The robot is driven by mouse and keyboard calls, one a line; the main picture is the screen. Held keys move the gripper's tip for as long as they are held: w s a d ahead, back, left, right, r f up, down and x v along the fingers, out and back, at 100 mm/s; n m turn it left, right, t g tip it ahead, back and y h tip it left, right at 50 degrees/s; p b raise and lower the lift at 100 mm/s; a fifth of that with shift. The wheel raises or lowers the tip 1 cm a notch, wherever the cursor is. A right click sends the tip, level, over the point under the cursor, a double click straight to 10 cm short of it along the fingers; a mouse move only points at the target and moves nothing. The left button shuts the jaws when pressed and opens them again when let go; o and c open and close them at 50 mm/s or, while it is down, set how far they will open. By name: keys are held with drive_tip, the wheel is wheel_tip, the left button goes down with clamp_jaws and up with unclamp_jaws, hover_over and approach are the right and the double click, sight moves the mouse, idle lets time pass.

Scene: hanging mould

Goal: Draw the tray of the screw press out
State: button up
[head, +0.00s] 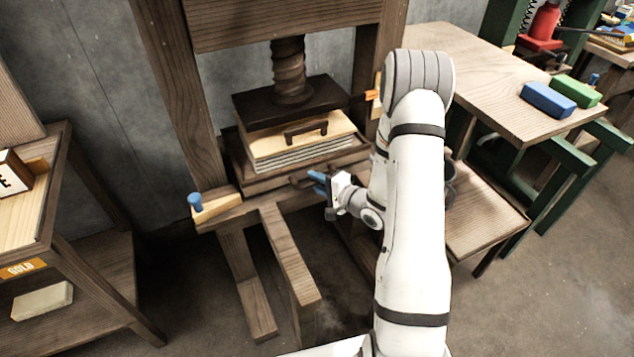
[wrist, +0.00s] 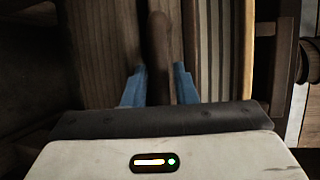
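Under the stack is the wooden tray (head: 268,187), which sits inside the press frame. At the tray's front is a dark wooden handle (wrist: 158,40), mostly hidden by my gripper in the head view. My gripper (head: 318,183) has its blue fingers on either side of this handle. In the wrist view, the handle fills the space between the fingers (wrist: 160,85), with no clear gap on either side.
A wooden beam (head: 290,265) juts forward below the press. A blue-pegged wedge (head: 212,206) sits at the frame's left. A side table (head: 480,75) holds blue and green blocks at right. A shelf stand (head: 75,250) is at left. Floor is open in front.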

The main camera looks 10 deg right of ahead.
drive_tip(key=shift+c, duration=0.6)
clamp_jaws()
